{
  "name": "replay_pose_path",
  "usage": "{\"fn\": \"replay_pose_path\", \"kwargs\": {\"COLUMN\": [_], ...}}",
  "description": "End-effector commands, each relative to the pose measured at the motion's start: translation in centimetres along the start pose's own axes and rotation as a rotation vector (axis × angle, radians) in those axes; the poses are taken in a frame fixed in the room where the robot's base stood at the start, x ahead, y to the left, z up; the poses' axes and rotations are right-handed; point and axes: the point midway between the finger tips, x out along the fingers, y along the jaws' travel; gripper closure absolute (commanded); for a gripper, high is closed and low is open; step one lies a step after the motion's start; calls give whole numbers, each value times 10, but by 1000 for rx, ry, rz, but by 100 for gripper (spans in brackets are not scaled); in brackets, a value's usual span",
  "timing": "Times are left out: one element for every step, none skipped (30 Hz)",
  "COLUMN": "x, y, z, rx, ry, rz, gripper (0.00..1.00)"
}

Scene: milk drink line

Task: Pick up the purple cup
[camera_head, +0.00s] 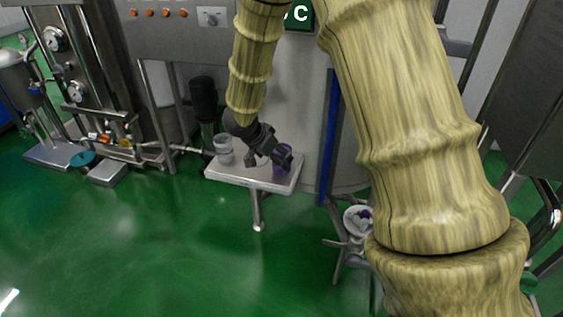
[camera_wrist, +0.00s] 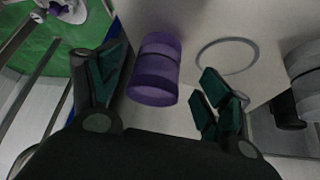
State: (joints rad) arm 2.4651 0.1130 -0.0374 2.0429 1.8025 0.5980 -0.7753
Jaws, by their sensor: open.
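The purple cup (camera_wrist: 155,70) stands on a small pale table (camera_head: 232,177), near its right end in the head view. In the head view the cup (camera_head: 283,158) is partly hidden by my gripper (camera_head: 279,160). In the wrist view the cup lies between the two open fingers of my gripper (camera_wrist: 160,85), nearer the left finger. I see a gap between the cup and the right finger. Whether the left finger touches the cup I cannot tell.
A white cup (camera_head: 224,149) stands on the table's left part. A faint grey ring (camera_wrist: 227,56) marks the tabletop beside the purple cup. A blue post (camera_head: 328,140) rises right of the table. A small round white bowl (camera_head: 358,220) with purple in it is at lower right.

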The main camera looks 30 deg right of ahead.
Motion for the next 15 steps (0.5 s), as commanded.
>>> {"fn": "replay_pose_path", "kwargs": {"x": [6, 10, 15, 19, 24, 28, 32, 36, 40, 42, 43, 45, 46, 46, 47], "y": [0, 1, 1, 1, 2, 1, 1, 1, 1, 1, 1, 1, 1, 1, 1], "z": [-1, -2, -3, -3, -4, -6, -5, -5, -5, -5, -5, -5, -5, -5, -5], "rx": [-1, -2, -2, -3, -3, -3, -3, -4, -4, -3, -3, -3, -3, -3, -3], "ry": [1, 2, 2, 1, 2, 2, 2, 2, 1, 1, 1, 1, 1, 1, 0], "rz": [1, 2, 2, 2, 3, 1, 1, 1, 1, 0, 0, 0, -1, -1, -1], "gripper": [23, 23, 23, 23, 23, 23, 23, 23, 23, 23, 23, 23, 23, 23, 23]}}
